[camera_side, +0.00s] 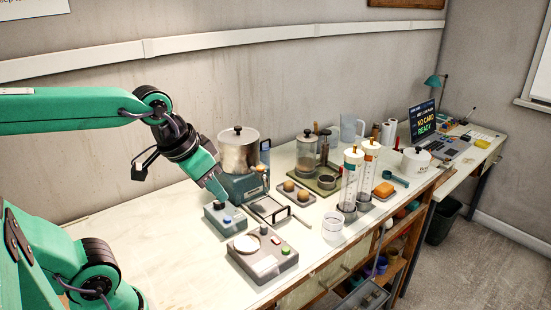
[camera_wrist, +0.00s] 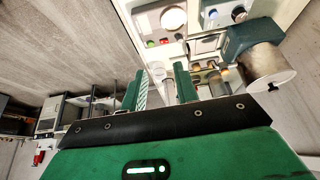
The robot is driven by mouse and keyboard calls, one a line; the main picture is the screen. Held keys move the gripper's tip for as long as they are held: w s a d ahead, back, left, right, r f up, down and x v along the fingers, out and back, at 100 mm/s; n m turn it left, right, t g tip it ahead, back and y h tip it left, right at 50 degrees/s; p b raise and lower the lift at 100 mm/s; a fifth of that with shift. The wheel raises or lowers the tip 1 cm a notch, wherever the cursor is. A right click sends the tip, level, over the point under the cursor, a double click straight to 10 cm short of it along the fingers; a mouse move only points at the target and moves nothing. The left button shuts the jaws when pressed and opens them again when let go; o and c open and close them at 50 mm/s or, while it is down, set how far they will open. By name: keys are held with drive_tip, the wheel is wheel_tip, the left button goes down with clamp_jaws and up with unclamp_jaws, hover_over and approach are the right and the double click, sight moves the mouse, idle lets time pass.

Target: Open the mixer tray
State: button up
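The mixer (camera_side: 245,185) has a dark teal base under a metal pot (camera_side: 239,152). Its flat tray (camera_side: 268,207) with a dark bar handle (camera_side: 279,215) is at the front of the base; I cannot tell how far out the tray is. The mixer's pot (camera_wrist: 265,68) also shows at the right of the wrist view. My gripper (camera_side: 220,193) points down at the left of the mixer, over a small box with a blue button, apart from the handle. In the wrist view my gripper's fingers (camera_wrist: 161,88) are apart with nothing seen held between them.
The small box (camera_side: 224,219) stands under my gripper. A grey scale-like unit (camera_side: 263,258) with a white disc and green button is in front. Two brown balls (camera_side: 295,192) and clear cylinders (camera_side: 351,180) stand to the right. The bench's left part is bare.

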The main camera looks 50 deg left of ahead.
drive_tip(key=w+a+f+g, duration=0.2)
drive_tip(key=w+a+g, duration=0.15)
drive_tip(key=w, duration=1.15)
drive_tip(key=shift+g, duration=0.75)
drive_tip(key=w+a+f, duration=0.1)
drive_tip(key=w+f, duration=0.2)
drive_tip(key=w+a+f, duration=0.2)
drive_tip(key=w+f, duration=0.1)
drive_tip(key=f, duration=0.1)
drive_tip(key=w+a+f, duration=0.2)
drive_tip(key=w+f, duration=0.2)
drive_tip(key=shift+a+f, duration=0.1)
drive_tip(key=shift+f, duration=0.05)
drive_tip(key=shift+f, duration=0.1)
drive_tip(key=shift+f, duration=3.8)
clamp_jaws()
